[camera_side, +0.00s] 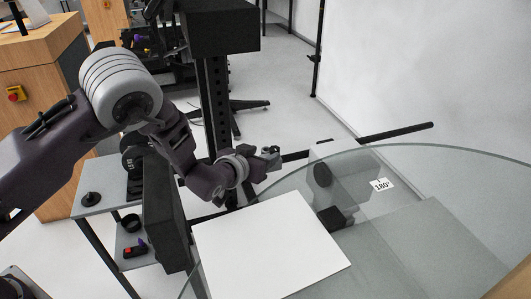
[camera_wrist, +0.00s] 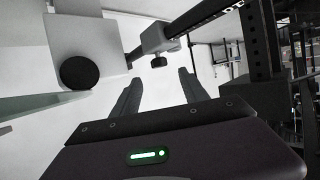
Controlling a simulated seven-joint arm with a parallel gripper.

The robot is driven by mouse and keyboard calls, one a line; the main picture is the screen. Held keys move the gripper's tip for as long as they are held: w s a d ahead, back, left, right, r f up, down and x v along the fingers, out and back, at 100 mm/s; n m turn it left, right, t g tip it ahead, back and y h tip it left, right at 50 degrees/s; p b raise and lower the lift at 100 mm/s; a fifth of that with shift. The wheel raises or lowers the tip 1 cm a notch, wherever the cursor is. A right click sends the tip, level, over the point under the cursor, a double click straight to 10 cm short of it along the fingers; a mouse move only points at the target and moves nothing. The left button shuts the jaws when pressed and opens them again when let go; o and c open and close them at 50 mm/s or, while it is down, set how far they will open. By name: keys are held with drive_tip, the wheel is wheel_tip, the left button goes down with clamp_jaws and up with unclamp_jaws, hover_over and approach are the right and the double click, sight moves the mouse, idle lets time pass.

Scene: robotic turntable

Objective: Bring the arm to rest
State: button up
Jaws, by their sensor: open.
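My gripper (camera_side: 272,157) is held in the air beside the far left rim of the glass turntable (camera_side: 450,160). In the wrist view my gripper (camera_wrist: 160,78) shows two dark fingers spread apart with nothing between them. The jaws are open and empty. My arm reaches in from the left of the side view, and the gripper points to the right. No object is in contact with the fingers.
A white square sheet (camera_side: 270,245) lies on the turntable, with a 180° label (camera_side: 382,185) farther right. A black column (camera_side: 214,110) stands behind my arm. A grey side table (camera_side: 100,180) holds small dark parts. A black bar (camera_side: 395,131) crosses behind the glass.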

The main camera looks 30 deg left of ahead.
drive_tip(key=shift+r, duration=0.1)
drive_tip(key=s+a+r+n+g, duration=0.15)
drive_tip(key=s+a+r, duration=0.25)
drive_tip(key=s+r, duration=0.45)
drive_tip(key=s+a+r+n+g, duration=0.1)
drive_tip(key=s+a+r+g, duration=0.2)
drive_tip(key=s+a+r, duration=0.5)
drive_tip(key=s+r+m+g, duration=0.1)
drive_tip(key=s, duration=1.2)
drive_tip(key=s+r+m+g, duration=0.1)
drive_tip(key=s+r+g, duration=0.1)
drive_tip(key=s, duration=1.1)
drive_tip(key=shift+a+r, duration=0.2)
drive_tip(key=shift+a, duration=0.25)
drive_tip(key=shift+g, duration=0.25)
